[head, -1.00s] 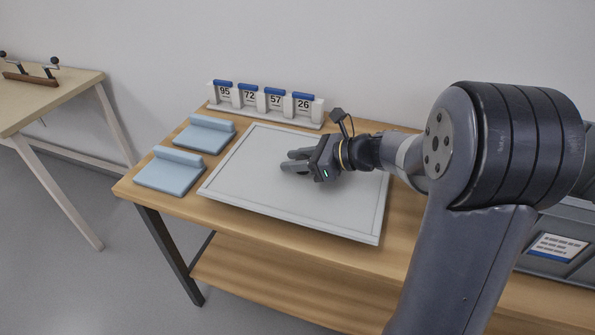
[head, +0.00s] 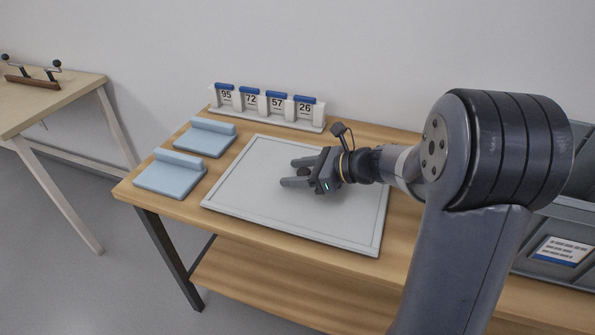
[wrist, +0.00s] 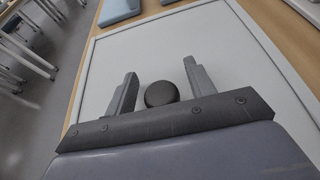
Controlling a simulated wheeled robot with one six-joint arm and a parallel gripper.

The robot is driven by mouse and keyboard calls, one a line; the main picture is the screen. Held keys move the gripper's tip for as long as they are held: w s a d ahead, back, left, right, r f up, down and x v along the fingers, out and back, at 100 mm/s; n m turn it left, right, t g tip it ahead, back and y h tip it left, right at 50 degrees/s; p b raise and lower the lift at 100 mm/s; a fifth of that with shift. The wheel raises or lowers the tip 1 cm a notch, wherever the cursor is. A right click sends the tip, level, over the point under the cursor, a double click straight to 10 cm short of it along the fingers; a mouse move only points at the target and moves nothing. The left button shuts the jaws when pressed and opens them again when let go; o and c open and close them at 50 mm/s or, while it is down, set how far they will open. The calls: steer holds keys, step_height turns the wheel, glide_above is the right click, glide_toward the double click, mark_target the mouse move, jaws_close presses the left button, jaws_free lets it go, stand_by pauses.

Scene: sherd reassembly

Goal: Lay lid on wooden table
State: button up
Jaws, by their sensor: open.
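The lid (head: 240,195), a flat pale grey rectangular panel with a raised rim, lies on the wooden table (head: 400,228). It fills much of the wrist view (wrist: 222,40). A dark round knob (wrist: 161,93) stands on the lid. My gripper (head: 290,172) is just above the lid's middle with its fingers spread. In the wrist view my gripper (wrist: 161,70) has one finger on each side of the knob, with gaps showing. The knob is hard to make out between the fingers in the head view.
Two light blue stepped blocks (head: 170,176) (head: 205,138) stand left of the lid. A white rack with numbered blue-topped cards (head: 265,105) stands behind it by the wall. A dark grey bin with a label (head: 562,252) is at the right. Another table (head: 60,95) stands at the far left.

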steer(key=shift+r, duration=0.1)
steer(key=shift+d+r, duration=0.15)
steer(key=shift+r, duration=0.05)
steer(key=shift+p+v, duration=1)
steer(key=shift+v, duration=2.6)
steer(key=shift+s, duration=0.1)
